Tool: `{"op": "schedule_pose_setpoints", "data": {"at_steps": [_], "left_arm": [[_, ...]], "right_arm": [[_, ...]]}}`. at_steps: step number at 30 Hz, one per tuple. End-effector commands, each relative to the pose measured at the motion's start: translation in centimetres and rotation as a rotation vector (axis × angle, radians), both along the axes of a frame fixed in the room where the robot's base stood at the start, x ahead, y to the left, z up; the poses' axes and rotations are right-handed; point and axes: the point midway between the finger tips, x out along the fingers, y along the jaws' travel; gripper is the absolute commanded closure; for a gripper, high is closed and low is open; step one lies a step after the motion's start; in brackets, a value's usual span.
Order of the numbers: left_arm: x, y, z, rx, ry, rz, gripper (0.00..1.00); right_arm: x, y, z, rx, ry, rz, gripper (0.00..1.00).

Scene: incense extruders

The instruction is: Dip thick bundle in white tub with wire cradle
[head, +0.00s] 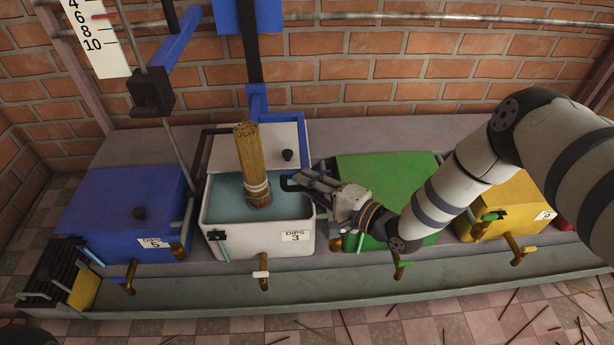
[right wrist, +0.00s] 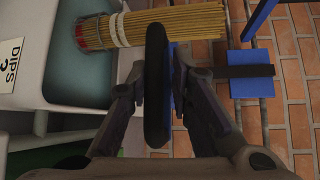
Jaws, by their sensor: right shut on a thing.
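The white tub (head: 258,238), labelled DIPS 3, holds pale blue liquid (head: 222,205); its wall also shows in the right wrist view (right wrist: 50,65). The thick bundle (head: 250,150) of tan sticks stands nearly upright over the tub, with white bands and a reddish lower end. The wire cradle (right wrist: 118,25) is around its lower part. I cannot tell whether the lower end touches the liquid. My right gripper (head: 298,180) is at the tub's right side, shut on a dark rounded bar (right wrist: 157,85) beside the bundle. The bar's link to the cradle is hidden. My left gripper is out of view.
A closed blue tub (head: 115,205) stands left, a green one (head: 385,175) right, a yellow one (head: 515,200) beyond. A white lid (head: 270,145) with a dark knob lies behind the bundle. Brass taps line the front above a trough (head: 330,285). Loose sticks litter the floor.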

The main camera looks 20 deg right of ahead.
Motion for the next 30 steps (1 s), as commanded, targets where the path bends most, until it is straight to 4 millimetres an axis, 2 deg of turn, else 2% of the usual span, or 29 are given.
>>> {"op": "schedule_pose_setpoints", "data": {"at_steps": [1,4,18,19,21,30], "left_arm": [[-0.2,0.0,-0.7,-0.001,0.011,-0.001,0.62],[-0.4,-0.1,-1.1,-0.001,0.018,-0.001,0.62],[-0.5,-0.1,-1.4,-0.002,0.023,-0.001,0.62],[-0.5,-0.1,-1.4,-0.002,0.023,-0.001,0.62],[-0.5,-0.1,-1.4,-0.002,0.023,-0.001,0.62],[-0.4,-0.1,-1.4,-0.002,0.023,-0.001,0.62]], "right_arm": [[-0.5,0.2,-1.7,0.003,0.02,0.006,1.0],[-0.5,0.2,-2.5,0.003,0.019,0.007,1.0],[-0.6,0.1,-3.1,-0.002,0.023,0.005,1.0],[-0.6,0.1,-3.1,-0.002,0.023,0.005,0.78],[-0.6,0.1,-3.2,-0.002,0.023,0.005,0.67],[-0.4,0.0,-2.9,-0.002,0.015,0.003,0.67]]}}
